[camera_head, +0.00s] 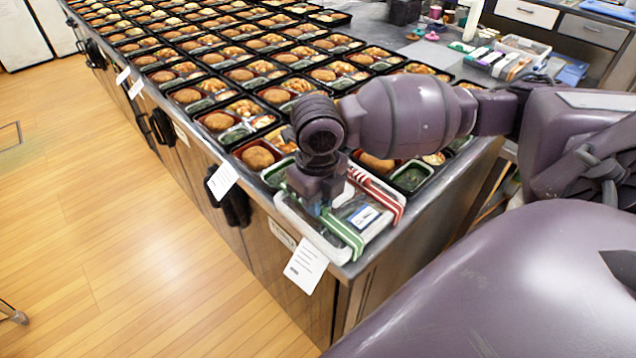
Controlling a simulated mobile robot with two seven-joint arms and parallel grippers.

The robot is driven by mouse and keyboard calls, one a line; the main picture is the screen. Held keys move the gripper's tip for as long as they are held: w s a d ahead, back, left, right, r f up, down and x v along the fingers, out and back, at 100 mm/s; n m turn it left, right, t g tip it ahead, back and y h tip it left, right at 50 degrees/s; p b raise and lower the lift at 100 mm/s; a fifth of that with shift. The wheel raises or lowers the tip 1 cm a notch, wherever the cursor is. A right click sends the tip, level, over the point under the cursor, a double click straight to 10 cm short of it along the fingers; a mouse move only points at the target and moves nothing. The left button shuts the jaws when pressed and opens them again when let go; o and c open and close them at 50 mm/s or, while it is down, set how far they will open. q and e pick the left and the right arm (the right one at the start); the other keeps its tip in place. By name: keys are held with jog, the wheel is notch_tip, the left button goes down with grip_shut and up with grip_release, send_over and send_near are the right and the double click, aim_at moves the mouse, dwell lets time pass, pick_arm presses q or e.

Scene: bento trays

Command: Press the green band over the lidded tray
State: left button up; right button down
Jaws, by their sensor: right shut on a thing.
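The lidded tray (290,213) is a clear, pale box at the near corner of the counter. The green band (345,236) has white stripes and runs slantwise at the tray's front, coming out from under my right gripper. My right gripper (318,207) points down over the tray and is shut on the green band. The gripper and wrist hide the band's middle, so I cannot tell how fully it sits around the tray. My left gripper is out of view.
Rows of open bento trays (257,156) fill the counter behind and beside my wrist. The counter edge (372,262) is close in front of the lidded tray. White paper tags (305,266) hang at the edge. A bin of coloured items (500,62) stands at the back right.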

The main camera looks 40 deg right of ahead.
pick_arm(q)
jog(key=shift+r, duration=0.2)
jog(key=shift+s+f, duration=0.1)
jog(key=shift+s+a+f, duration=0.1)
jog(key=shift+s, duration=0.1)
pick_arm(e)
jog(key=c, duration=0.9)
grip_release()
jog(key=shift+c, duration=0.2)
jog(key=o, duration=0.6)
jog(key=shift+c, duration=0.2)
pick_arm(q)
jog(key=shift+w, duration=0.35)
